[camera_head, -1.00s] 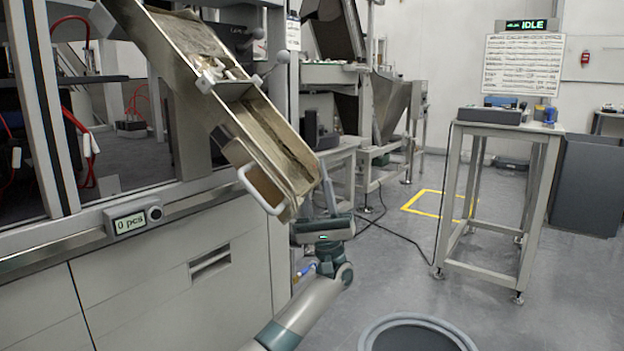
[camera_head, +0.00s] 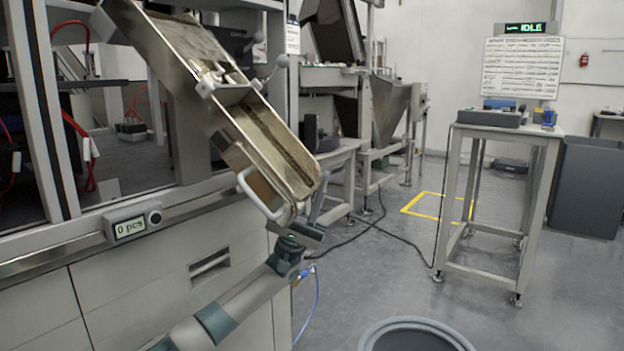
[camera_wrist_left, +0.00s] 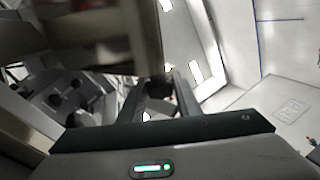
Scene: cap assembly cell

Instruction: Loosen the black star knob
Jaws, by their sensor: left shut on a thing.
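The black star knob is not clearly visible in the head view; the lower end of the tilted metal chute (camera_head: 262,125) hides that spot. In the left wrist view a small dark piece, which looks like the black star knob (camera_wrist_left: 158,87), sits between my fingertips. My left gripper (camera_head: 317,197) is at the chute's lower end, fingers pointing up beside and behind its edge. The left wrist view also shows the left gripper (camera_wrist_left: 160,90), its fingers shut on that dark piece. The large blurred chute end fills the upper left there. My right gripper is not in view.
The chute has a white handle (camera_head: 258,198) and grey ball levers (camera_head: 282,62). The cabinet display (camera_head: 130,227) reads 0 pcs. A round grey bin (camera_head: 418,326) stands on the floor at the front. A tall table (camera_head: 505,129) stands at right; floor between is open.

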